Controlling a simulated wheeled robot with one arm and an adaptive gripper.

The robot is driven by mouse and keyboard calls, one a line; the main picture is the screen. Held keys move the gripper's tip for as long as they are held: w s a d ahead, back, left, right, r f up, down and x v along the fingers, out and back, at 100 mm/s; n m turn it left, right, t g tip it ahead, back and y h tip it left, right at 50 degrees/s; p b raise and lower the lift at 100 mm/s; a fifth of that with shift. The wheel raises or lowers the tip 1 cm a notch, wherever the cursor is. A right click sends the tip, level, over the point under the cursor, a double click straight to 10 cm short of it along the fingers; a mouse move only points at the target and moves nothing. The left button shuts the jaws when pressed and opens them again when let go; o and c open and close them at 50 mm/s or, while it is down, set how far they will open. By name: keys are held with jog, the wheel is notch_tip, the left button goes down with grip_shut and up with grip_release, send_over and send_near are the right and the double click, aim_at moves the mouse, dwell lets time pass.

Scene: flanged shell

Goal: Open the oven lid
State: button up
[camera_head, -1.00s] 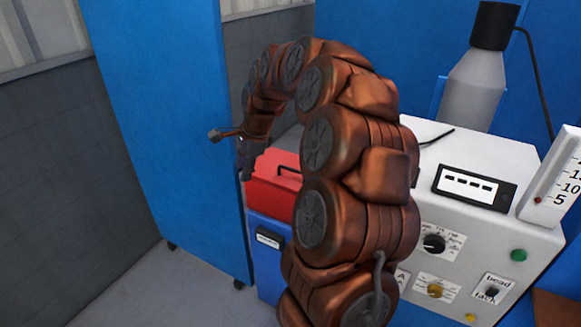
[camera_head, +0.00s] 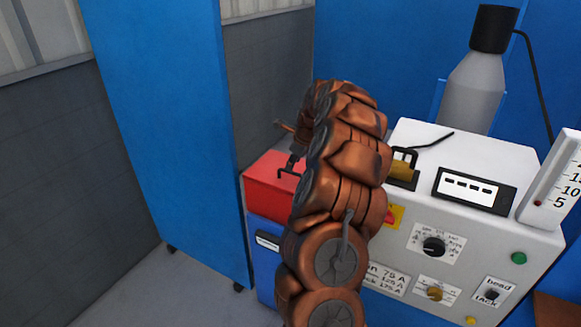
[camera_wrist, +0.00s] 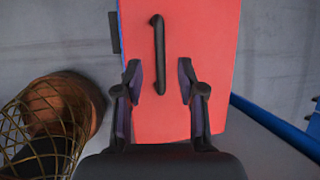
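The oven is a blue box (camera_head: 265,262) with a red lid (camera_head: 262,190), left of the white machine in the head view. The lid looks shut. In the wrist view the red lid (camera_wrist: 205,40) fills the middle, with a black bar handle (camera_wrist: 159,55) running lengthwise on it. My gripper (camera_wrist: 159,80) is open, one finger on each side of the handle's near end. I cannot tell how high it is above the lid. In the head view my gripper (camera_head: 290,166) is small and dark over the lid, partly hidden by my arm, which also covers the lid's right part.
A white machine (camera_head: 480,150) with knobs and a display stands right of the oven. A tall blue panel (camera_head: 175,130) stands close on the left. A grey bottle-shaped cylinder (camera_head: 475,85) with a black top stands behind the machine. Floor is clear at lower left.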

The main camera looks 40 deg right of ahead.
jog(key=shift+p+x, duration=0.4)
jog(key=shift+x, duration=1.7)
jog(key=shift+c, duration=0.2)
grip_shut()
